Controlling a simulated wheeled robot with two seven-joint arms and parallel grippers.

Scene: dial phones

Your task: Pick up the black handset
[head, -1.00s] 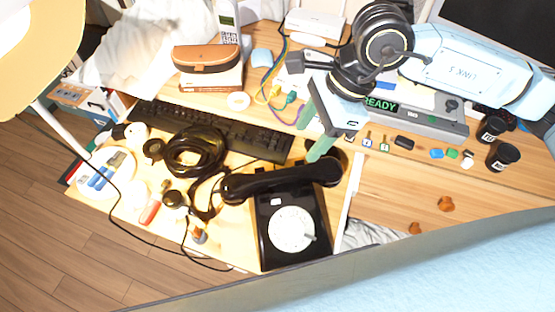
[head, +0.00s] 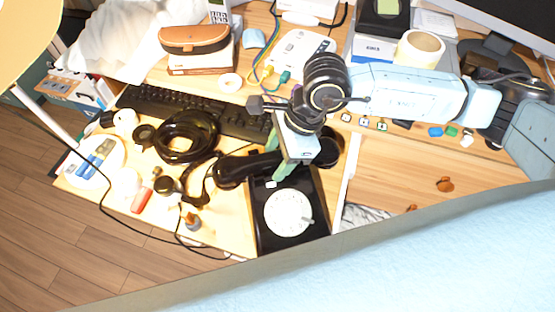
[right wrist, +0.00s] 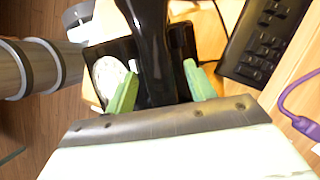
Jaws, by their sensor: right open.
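The black handset (head: 245,168) lies across the top of the black dial phone (head: 292,230), its length running left to right in the head view. My right gripper (head: 277,160) is over the right part of the handset's grip, pointing down. In the right wrist view the handset (right wrist: 150,45) runs between the two green fingers of my right gripper (right wrist: 160,88), which stand apart on either side of it. The white dial (right wrist: 106,75) shows beside the left finger there. My arm hides part of the handset in the head view. My left gripper is not in view.
A black keyboard (head: 190,112) lies behind the phone, with coiled black cable (head: 187,137) and headset parts to the left. A brown case (head: 195,39) sits on a box at the back. A purple cable (right wrist: 300,118) shows in the right wrist view. The wooden desk (head: 400,165) is fairly clear at right.

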